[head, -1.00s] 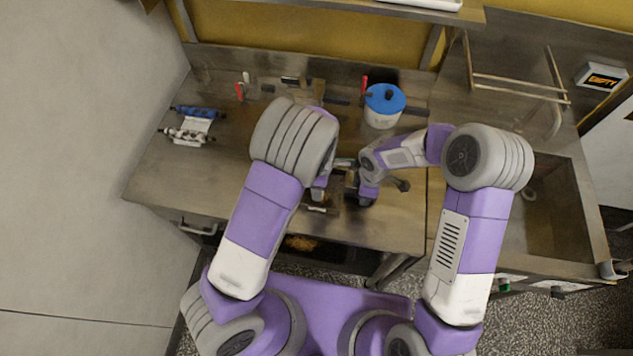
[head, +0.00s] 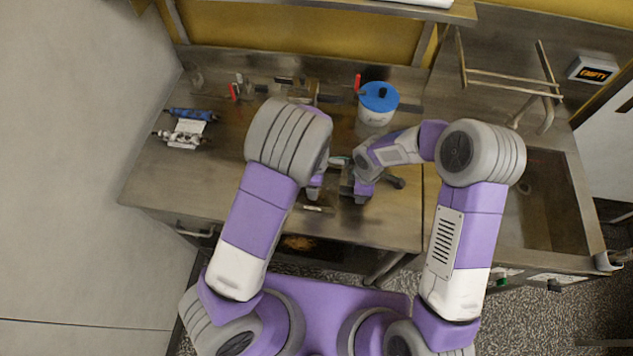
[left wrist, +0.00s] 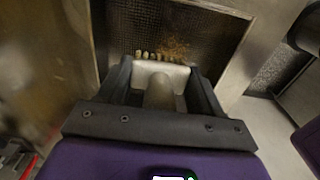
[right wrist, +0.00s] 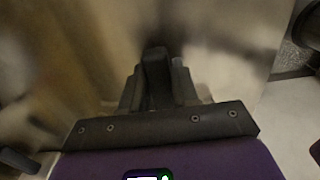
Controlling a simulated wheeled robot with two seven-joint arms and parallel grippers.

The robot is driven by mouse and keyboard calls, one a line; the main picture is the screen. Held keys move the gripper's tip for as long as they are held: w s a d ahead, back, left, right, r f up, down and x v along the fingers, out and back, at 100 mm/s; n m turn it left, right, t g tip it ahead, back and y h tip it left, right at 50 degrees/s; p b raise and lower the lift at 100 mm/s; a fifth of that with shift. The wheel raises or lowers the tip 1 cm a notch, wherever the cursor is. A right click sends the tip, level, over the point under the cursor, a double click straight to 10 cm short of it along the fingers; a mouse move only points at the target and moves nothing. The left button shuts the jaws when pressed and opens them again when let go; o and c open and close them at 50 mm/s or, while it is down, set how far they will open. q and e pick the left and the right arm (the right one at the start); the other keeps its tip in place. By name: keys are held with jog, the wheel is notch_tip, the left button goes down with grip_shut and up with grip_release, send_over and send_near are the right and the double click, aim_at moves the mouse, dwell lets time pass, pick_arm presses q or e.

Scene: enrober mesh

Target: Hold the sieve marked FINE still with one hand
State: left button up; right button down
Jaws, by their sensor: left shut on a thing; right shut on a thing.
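I cannot read a FINE mark in any view. In the left wrist view, my left gripper (left wrist: 162,88) is shut on a pale, rounded metal piece (left wrist: 160,76); I cannot tell whether it belongs to a sieve. A dark mesh surface (left wrist: 130,30) with orange-brown crumbs lies beyond it. In the head view, my left gripper (head: 314,190) is partly hidden by its own arm. My right gripper (head: 361,190) is close to its right, low over the bench. In the right wrist view, it is shut on a dark, narrow piece (right wrist: 156,72), too blurred to identify.
A white tub with a blue lid (head: 378,104) stands behind my right gripper. A blue-and-white roller-like item (head: 188,128) lies at the bench's left. A sink (head: 545,205) and a metal rack (head: 510,85) are at right. The bench's front left (head: 180,180) is clear.

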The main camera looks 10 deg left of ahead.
pick_arm(q)
jog(key=shift+a+r, duration=0.15)
jog(key=shift+a, duration=0.55)
pick_arm(e)
jog(key=shift+a, duration=0.15)
pick_arm(q)
jog(key=shift+d, duration=0.85)
jog(key=shift+d+f, duration=0.25)
jog(key=shift+d, duration=1)
pick_arm(e)
jog(key=shift+a, duration=0.15)
pick_arm(q)
jog(key=shift+a+r, duration=0.15)
jog(key=shift+a, duration=2)
jog(key=shift+d, duration=0.95)
pick_arm(e)
jog(key=shift+d, duration=0.25)
pick_arm(q)
jog(key=shift+d, duration=1.25)
pick_arm(e)
jog(key=shift+s+a, duration=0.1)
jog(key=shift+a, duration=0.15)
pick_arm(q)
jog(key=shift+w+a, duration=0.1)
jog(key=shift+a, duration=1.05)
jog(key=shift+a+r, duration=0.1)
jog(key=shift+a, duration=0.9)
pick_arm(e)
jog(key=shift+d, duration=0.2)
